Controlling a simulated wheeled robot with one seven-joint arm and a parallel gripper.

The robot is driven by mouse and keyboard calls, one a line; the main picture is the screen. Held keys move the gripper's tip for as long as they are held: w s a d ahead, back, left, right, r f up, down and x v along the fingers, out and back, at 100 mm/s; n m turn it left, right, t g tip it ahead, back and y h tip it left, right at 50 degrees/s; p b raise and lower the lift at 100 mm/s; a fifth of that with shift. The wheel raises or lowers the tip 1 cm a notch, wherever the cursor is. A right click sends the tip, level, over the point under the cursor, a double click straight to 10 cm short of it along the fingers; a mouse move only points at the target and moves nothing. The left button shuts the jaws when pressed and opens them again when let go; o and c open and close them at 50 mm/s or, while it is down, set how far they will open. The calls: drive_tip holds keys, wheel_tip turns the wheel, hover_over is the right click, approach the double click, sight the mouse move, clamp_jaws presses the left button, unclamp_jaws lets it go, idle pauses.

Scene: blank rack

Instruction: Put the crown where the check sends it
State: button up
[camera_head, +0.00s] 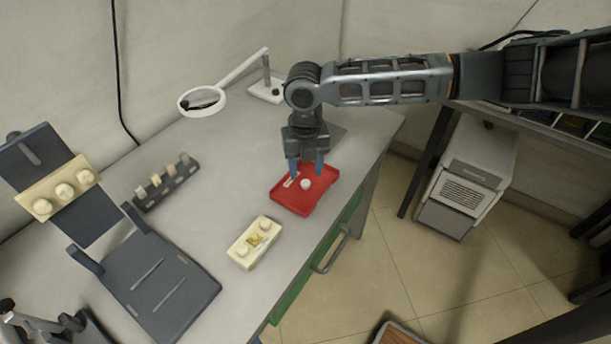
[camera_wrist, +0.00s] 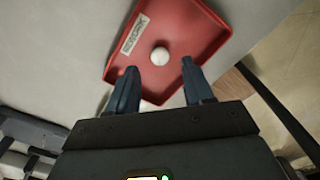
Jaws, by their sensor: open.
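The crown is a small white rounded piece (camera_head: 305,184) lying in a shallow red tray (camera_head: 296,207) near the table's right edge. In the wrist view the crown (camera_wrist: 160,56) sits on the tray floor, right of a white printed label (camera_wrist: 134,34). My gripper (camera_head: 306,170) is over the tray, pointing down. In the wrist view its two blue fingers (camera_wrist: 160,92) are apart, with nothing between them, and the crown lies beyond their tips. The exact height above the crown is hard to tell.
A cream block (camera_head: 254,243) with white pieces and a yellow middle stands left of the tray. Farther left are a dark stand with a cream block (camera_head: 58,190) and a dark rack (camera_head: 166,182) of small pieces. A ring magnifier (camera_head: 202,101) stands behind. Bare grey table lies between.

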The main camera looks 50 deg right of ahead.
sight(306, 182)
wheel_tip(306, 182, up, 8)
drive_tip(key=b, duration=0.1)
drive_tip(key=shift+r, duration=0.25)
idle(0.5)
